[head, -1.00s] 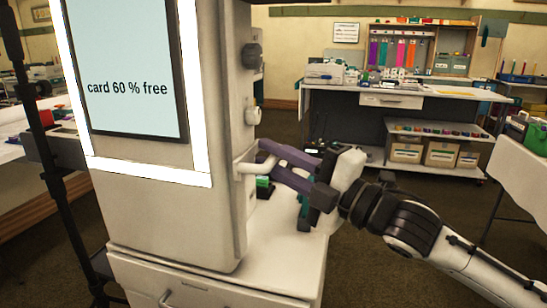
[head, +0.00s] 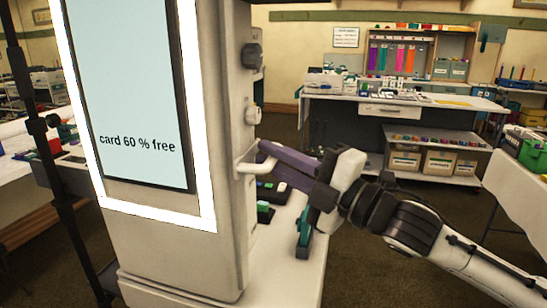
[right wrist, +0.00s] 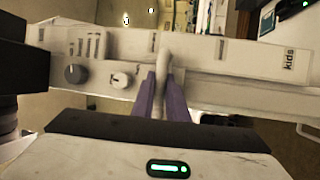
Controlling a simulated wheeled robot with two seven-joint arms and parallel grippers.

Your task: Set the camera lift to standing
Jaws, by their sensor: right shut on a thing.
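The camera lift's pale handle (head: 246,168) sticks out from the side of the tall white booth (head: 222,270), below two round knobs. My right gripper (head: 264,156), with purple fingers, is shut on this handle. The right wrist view shows the handle (right wrist: 163,48) as a pale bar between the fingertips (right wrist: 163,80). There, a "kids" label (right wrist: 288,60) is at the right end of the side panel, away from the knobs, with the handle well apart from it. No standing label is readable. My left gripper is not in view.
The booth's lit screen (head: 135,90) reads "card 60 % free". Small green items and a teal object (head: 304,228) stand on the white counter (head: 280,275) under my right gripper. A black stand (head: 45,170) is at left. A workbench (head: 400,98) stands behind, across open floor.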

